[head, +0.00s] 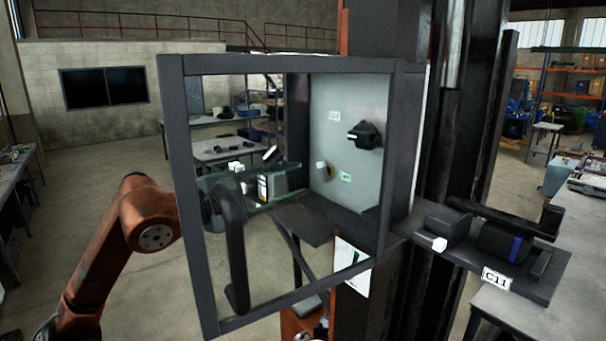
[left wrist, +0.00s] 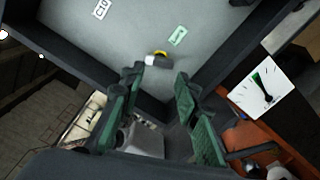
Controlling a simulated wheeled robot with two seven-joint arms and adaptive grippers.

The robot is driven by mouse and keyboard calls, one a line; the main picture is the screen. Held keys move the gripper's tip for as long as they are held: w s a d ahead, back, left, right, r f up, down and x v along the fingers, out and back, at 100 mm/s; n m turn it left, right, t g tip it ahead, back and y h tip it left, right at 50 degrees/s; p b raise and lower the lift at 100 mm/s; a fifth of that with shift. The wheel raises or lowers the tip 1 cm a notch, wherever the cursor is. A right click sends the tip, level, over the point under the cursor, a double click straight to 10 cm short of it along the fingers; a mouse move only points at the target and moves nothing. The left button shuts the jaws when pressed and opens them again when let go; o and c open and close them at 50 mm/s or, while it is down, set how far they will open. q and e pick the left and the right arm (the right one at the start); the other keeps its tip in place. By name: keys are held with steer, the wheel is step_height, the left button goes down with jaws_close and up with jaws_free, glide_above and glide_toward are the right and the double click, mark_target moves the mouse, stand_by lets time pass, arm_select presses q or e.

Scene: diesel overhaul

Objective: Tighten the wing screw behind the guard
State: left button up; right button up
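The wing screw (head: 321,171) shows as a small pale block with a yellow ring on the grey back panel (head: 340,100), behind the dark-framed guard (head: 172,150). In the left wrist view the screw (left wrist: 158,60) lies ahead of and between my fingertips. My left arm comes in from the left, and my left gripper (head: 292,182) is seen through the guard's frame, a little left of the screw. Its green-padded fingers (left wrist: 158,78) are open, with nothing between them; contact with the screw cannot be told. My right gripper is not in view.
A black knob (head: 365,134) sits on the panel above right of the screw, with a green label (head: 345,177) below. A white dial card (head: 351,266) hangs below the frame. A shelf marked C11 (head: 497,278) holds dark blocks at right. A dark column (head: 425,150) stands behind.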

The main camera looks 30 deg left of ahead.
arm_select(q)
steer(key=w+n, duration=0.1)
steer(key=n, duration=0.5)
steer(key=w+n+p, duration=0.1)
steer(key=n, duration=0.5)
steer(key=w+d+n+p, duration=0.1)
steer(key=n, duration=0.5)
steer(key=shift+w+d, duration=0.1)
steer(key=shift+w, duration=0.05)
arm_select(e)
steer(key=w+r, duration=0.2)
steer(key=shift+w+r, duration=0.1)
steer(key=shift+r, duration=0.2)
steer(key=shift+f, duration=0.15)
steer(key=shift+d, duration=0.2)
